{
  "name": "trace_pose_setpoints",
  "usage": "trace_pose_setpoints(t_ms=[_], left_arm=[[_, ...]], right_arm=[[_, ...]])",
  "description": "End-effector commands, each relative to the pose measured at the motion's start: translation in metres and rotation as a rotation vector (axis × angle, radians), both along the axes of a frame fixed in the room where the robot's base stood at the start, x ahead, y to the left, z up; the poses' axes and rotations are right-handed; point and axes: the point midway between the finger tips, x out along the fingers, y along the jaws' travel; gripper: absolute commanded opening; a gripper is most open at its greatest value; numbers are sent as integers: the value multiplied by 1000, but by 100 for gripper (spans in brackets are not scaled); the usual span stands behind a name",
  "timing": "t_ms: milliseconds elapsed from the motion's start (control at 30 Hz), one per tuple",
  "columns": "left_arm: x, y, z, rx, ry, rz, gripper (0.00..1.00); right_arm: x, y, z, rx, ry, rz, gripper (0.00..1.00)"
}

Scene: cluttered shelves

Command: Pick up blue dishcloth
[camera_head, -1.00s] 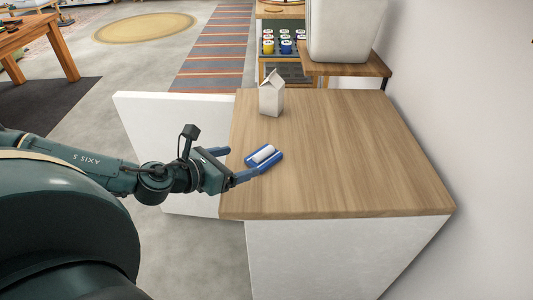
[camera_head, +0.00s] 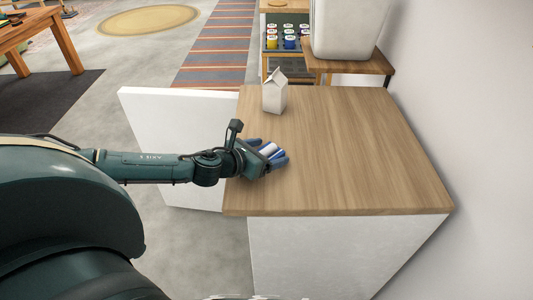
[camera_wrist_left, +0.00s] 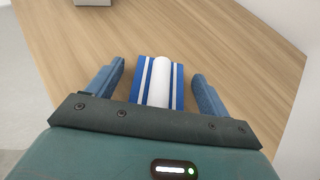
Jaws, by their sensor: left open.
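The blue dishcloth (camera_wrist_left: 143,76) with white stripes lies on the wooden counter (camera_head: 340,150), near its left edge. A white roll shape shows along its middle in the left wrist view. In the head view the dishcloth (camera_head: 270,149) is partly hidden by my left gripper (camera_head: 272,152). My left gripper (camera_wrist_left: 158,82) is open, with one blue finger on each side of the dishcloth and a gap to it on both sides. I cannot tell how far the fingertips are above the counter. My right gripper is not in view.
A white carton (camera_head: 275,92) stands on the counter beyond the dishcloth. An open white cabinet door (camera_head: 175,130) is at the counter's left side. A white appliance (camera_head: 346,28) stands behind, and a wall is at the right. The counter's right half is clear.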

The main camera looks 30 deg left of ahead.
Motion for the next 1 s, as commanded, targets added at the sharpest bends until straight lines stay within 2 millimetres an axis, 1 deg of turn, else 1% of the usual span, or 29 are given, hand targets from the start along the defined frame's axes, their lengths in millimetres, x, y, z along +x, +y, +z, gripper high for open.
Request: trace_pose_setpoints(t_ms=[100,133,600,700,733,767,900,1000], left_arm=[[0,0,0,0,0,0,80],[0,0,0,0,0,0,78],[-1,0,0,0,0,0,40],[-1,0,0,0,0,0,32],[0,0,0,0,-1,0,32],[0,0,0,0,-1,0,28],[0,0,1,0,-1,0,28],[0,0,8,0,-2,-1,28]], right_arm=[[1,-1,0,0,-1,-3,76],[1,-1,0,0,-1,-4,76],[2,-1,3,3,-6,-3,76],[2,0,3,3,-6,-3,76],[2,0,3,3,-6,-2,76],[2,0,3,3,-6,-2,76],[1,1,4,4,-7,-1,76],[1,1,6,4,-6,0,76]])
